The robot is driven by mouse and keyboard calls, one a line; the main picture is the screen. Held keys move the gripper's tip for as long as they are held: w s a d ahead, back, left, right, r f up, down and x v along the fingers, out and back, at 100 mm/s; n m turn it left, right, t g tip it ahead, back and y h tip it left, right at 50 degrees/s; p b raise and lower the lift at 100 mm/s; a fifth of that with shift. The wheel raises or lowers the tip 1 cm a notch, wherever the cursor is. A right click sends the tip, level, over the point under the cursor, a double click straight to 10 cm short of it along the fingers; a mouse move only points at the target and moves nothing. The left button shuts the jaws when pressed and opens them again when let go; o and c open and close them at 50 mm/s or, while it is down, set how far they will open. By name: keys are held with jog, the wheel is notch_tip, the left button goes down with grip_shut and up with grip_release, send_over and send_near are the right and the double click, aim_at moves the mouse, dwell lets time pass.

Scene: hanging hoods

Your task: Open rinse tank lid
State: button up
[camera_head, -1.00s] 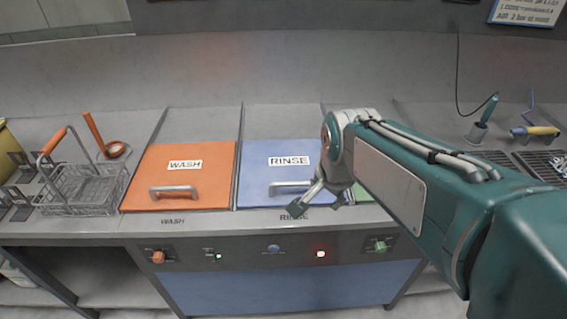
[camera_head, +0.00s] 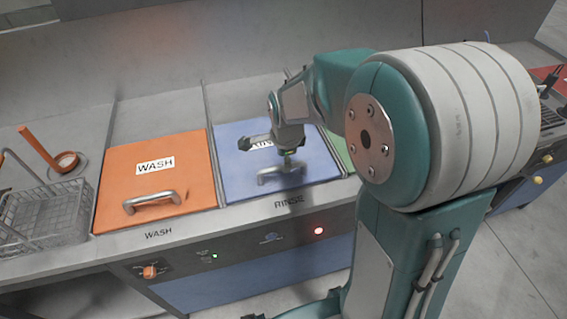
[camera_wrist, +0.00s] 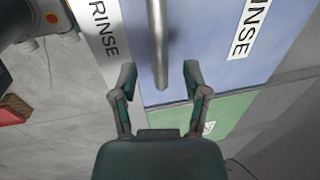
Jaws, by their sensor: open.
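The rinse tank lid is a blue square panel (camera_head: 235,180) with a RINSE label, lying flat and closed in the counter. Its metal bar handle (camera_head: 281,174) is near the lid's front edge. My gripper (camera_head: 266,153) is open above the lid, close to the handle, and partly covers the label. In the wrist view my gripper (camera_wrist: 160,73) has its two fingers apart, with the handle bar (camera_wrist: 157,40) lined up in the gap between them. No clear contact shows, and I cannot tell the remaining depth.
The orange WASH lid (camera_head: 155,185) with its own handle is left of the blue lid. A wire basket (camera_head: 45,215) stands at the far left. A green lid (camera_wrist: 220,120) adjoins the blue one. The control panel with a red light (camera_head: 318,231) is along the counter front.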

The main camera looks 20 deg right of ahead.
aim_at(282, 166)
jog(key=shift+w+a+f, duration=0.15)
jog(key=shift+a+f, duration=0.15)
jog(key=shift+f, duration=0.3)
jog(key=shift+w+a+f, duration=0.1)
jog(key=shift+a+f, duration=0.2)
jog(key=shift+f, duration=0.6)
jog(key=shift+d+f, duration=0.1)
jog(key=shift+d, duration=0.55)
jog(key=c, duration=0.7)
jog(key=shift+a, duration=0.2)
grip_shut()
